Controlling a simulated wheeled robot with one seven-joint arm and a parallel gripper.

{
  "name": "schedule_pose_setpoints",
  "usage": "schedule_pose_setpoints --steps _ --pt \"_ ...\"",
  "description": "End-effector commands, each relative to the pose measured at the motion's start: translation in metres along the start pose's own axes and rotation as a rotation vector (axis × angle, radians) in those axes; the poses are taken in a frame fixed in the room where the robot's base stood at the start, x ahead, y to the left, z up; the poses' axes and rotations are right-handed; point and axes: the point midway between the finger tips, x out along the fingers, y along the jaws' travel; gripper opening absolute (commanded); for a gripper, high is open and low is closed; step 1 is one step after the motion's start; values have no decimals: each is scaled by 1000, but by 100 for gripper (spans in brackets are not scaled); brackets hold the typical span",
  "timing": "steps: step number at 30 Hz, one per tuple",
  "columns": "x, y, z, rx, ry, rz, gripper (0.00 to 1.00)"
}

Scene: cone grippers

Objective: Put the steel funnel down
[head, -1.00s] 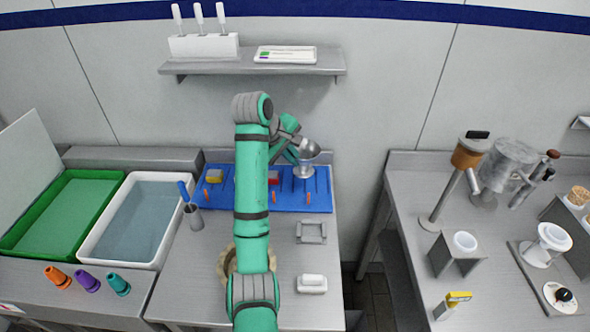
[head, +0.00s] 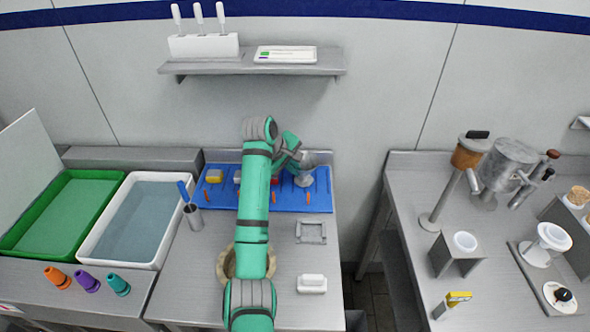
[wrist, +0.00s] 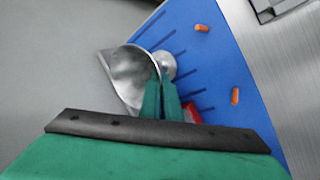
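The steel funnel (wrist: 128,76) is a shiny grey cone at my fingertips in the wrist view, tilted with its wide mouth to the left. My gripper (wrist: 160,88) is shut on it near its edge. In the head view the funnel (head: 309,157) is low over the right part of the blue slotted mat (head: 225,200), partly hidden by my gripper (head: 298,163). A small round silver piece (wrist: 167,65) shows beside the fingers; I cannot tell whether it belongs to the funnel. Whether the funnel touches the mat is unclear.
Orange pegs (wrist: 235,96), a yellow block (head: 214,176) and a red piece (wrist: 192,113) are on the mat. A metal cup with a blue-handled tool (head: 194,216) stands left of it. The wall is close behind. A shelf (head: 250,69) hangs above.

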Motion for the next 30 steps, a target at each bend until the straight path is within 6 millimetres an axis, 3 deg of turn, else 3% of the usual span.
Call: schedule_pose_setpoints --steps 6,9,20,26,30 --pt "2 -1 0 0 -1 1 0" --pt "2 -1 0 0 -1 0 22" --pt "-1 1 0 1 1 0 22" --pt "-27 2 1 2 1 3 22" --pt "-56 1 0 1 2 3 22"
